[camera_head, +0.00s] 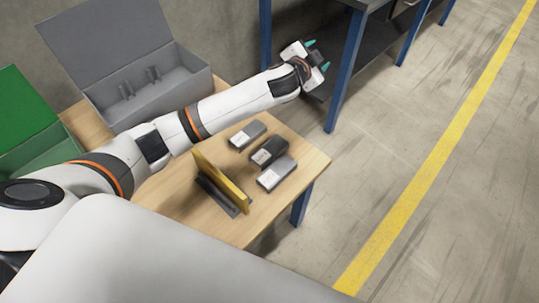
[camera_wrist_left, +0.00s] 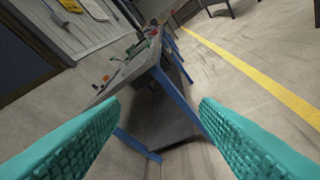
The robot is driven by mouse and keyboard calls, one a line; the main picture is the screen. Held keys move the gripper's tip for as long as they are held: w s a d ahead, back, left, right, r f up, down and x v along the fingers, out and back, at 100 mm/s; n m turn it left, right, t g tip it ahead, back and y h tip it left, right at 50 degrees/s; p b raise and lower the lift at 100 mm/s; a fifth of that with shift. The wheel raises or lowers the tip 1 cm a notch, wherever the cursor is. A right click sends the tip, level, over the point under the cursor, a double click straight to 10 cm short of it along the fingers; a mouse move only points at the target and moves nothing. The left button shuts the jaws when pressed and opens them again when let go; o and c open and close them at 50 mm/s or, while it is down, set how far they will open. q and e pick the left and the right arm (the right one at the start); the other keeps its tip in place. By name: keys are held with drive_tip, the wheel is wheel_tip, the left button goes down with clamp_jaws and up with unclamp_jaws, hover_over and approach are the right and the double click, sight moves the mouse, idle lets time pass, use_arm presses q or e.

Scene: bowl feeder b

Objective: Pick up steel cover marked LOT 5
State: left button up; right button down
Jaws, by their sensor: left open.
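Three small block-like covers with white labels lie on the wooden table. One grey cover (camera_head: 249,133) is at the back, a darker cover (camera_head: 271,149) is in the middle, and another grey cover (camera_head: 280,172) is at the front. The label print is too small to read, so I cannot tell which is LOT 5. My left gripper (camera_head: 318,55) is open and empty, stretched past the table's far edge and well beyond the covers. Its teal fingers (camera_wrist_left: 160,106) are spread in the left wrist view, where no cover shows. My right gripper is out of view.
A yellow upright plate in a dark stand (camera_head: 222,184) is left of the covers. An open grey box (camera_head: 155,88) and a green box (camera_head: 30,125) stand farther left. A blue-legged bench (camera_head: 347,70) is near my left gripper. Bare tabletop (camera_head: 313,160) lies right of the covers.

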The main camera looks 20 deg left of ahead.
use_arm(q)
drive_tip(key=s+d+r+m+h+b, duration=0.25)
drive_tip(key=d+r+m+h, duration=0.45)
drive_tip(key=d+m+h, duration=0.5)
drive_tip(key=s+d+f+m+g+h, duration=0.1)
drive_tip(key=s+f+m+g+h, duration=0.15)
drive_tip(key=s+m+g, duration=0.6)
drive_tip(key=m+g+y+b, duration=0.4)
drive_tip(key=m+g+y, duration=0.3)
drive_tip(key=m+y, duration=0.65)
approach(270, 150)
drive_tip(key=f+n+y, duration=0.1)
drive_tip(key=d+f+n+y, duration=0.1)
drive_tip(key=d+n, duration=0.1)
drive_tip(key=shift+s+f+t+y+b, duration=0.25)
drive_tip(key=shift+f+y+b, duration=0.1)
drive_tip(key=shift+f+y, duration=0.05)
wheel_tip(270, 150, down, 5)
drive_tip(key=shift+d+f, duration=0.1)
drive_tip(key=shift+d, duration=0.05)
drive_tip(key=shift+f, duration=0.3)
drive_tip(key=shift+w+r, duration=0.1)
drive_tip(key=c, duration=0.8)
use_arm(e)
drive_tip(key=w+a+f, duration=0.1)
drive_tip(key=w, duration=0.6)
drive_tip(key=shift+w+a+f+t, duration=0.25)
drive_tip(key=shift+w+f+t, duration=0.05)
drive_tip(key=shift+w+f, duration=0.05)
